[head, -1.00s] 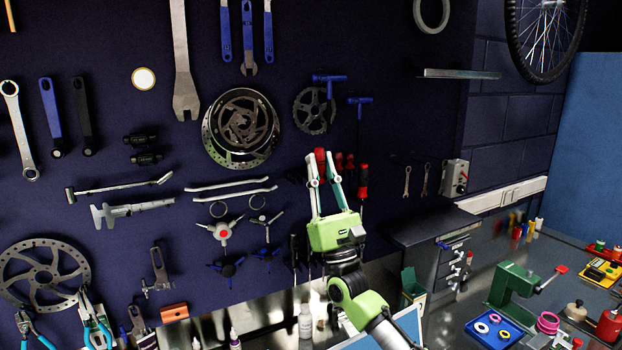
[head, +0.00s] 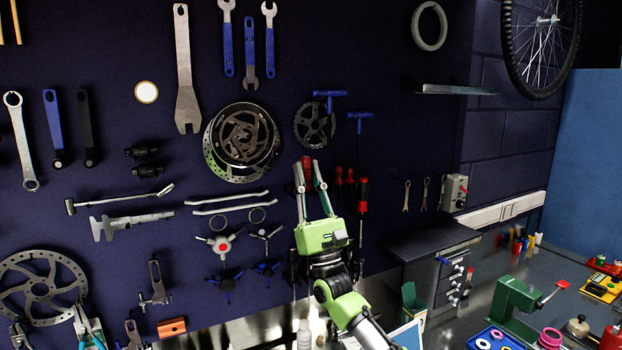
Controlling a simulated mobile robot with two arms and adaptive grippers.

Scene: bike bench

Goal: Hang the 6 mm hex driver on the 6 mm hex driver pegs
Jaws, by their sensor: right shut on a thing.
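My right gripper (head: 313,168) is shut on a red-handled driver (head: 307,170), taken here as the 6 mm hex driver. The gripper points up in front of the dark tool wall, and only the red handle shows clearly between the fingertips. The driver's shaft and any size mark cannot be made out. Other red-handled drivers (head: 363,190) hang just to the right of the fingers. The 6 mm hex driver pegs cannot be told apart in this view.
Blue T-handle tools (head: 359,117) and a chainring (head: 314,125) hang above the gripper. A brake disc (head: 242,143) hangs to its upper left and curved levers (head: 231,202) to its left. A grey cabinet (head: 434,243) and a green vise (head: 515,300) stand at right.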

